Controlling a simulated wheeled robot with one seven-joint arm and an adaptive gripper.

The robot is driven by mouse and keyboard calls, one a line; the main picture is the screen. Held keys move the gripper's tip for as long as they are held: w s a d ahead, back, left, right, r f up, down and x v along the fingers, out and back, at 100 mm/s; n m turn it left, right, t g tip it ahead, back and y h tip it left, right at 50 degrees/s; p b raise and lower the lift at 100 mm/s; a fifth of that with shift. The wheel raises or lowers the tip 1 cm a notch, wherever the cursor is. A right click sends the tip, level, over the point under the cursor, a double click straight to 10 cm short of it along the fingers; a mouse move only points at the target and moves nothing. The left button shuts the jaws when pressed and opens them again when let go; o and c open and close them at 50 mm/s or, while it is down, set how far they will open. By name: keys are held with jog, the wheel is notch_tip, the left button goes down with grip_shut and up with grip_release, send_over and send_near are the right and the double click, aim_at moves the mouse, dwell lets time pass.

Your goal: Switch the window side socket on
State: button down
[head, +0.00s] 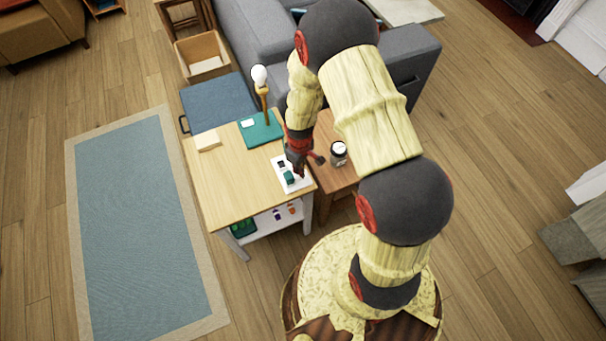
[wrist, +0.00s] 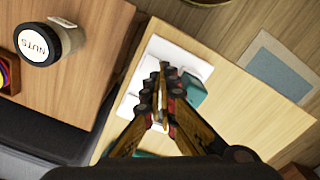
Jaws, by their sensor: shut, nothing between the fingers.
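A white socket plate (head: 304,186) lies on the light wooden table (head: 225,185), near its right edge. A teal-green block (head: 289,178) and a small dark square (head: 281,163) are on the plate. In the wrist view the plate (wrist: 175,53) lies under my fingers, with the teal block (wrist: 193,88) just right of the fingertips. My gripper (wrist: 165,80) is shut and empty, pointing down over the plate. It also shows in the head view (head: 298,172). I cannot tell whether it touches the plate. The fingers hide part of the plate, and no switch position is readable.
A jar labelled NUTS (head: 338,153) stands on the brown side table (head: 335,180) at right.

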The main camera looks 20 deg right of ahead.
jog(key=shift+f+b, duration=0.7)
jog(key=shift+f, duration=0.4)
dwell(0.4)
jog(key=shift+r, duration=0.2)
jog(key=shift+r+p, duration=2.6)
jog(key=shift+r, duration=0.8)
jog(key=shift+s+m, duration=0.3)
jog(key=s+m+g, duration=0.1)
jog(key=s+g, duration=0.1)
jog(key=s, duration=0.3)
jog(key=s+r+m+t, duration=0.1)
jog(key=s+r+t, duration=0.1)
jog(key=r, duration=1.2)
jog(key=s+a+r+m+t, duration=0.1)
jog(key=s+r, duration=0.4)
jog(key=r, duration=1)
jog(key=s+a+r+m+t, duration=0.1)
jog(key=s+r+t, duration=0.3)
jog(key=r, duration=1.1)
jog(key=shift+m+t, duration=0.3)
jog(key=shift+m, duration=0.4)
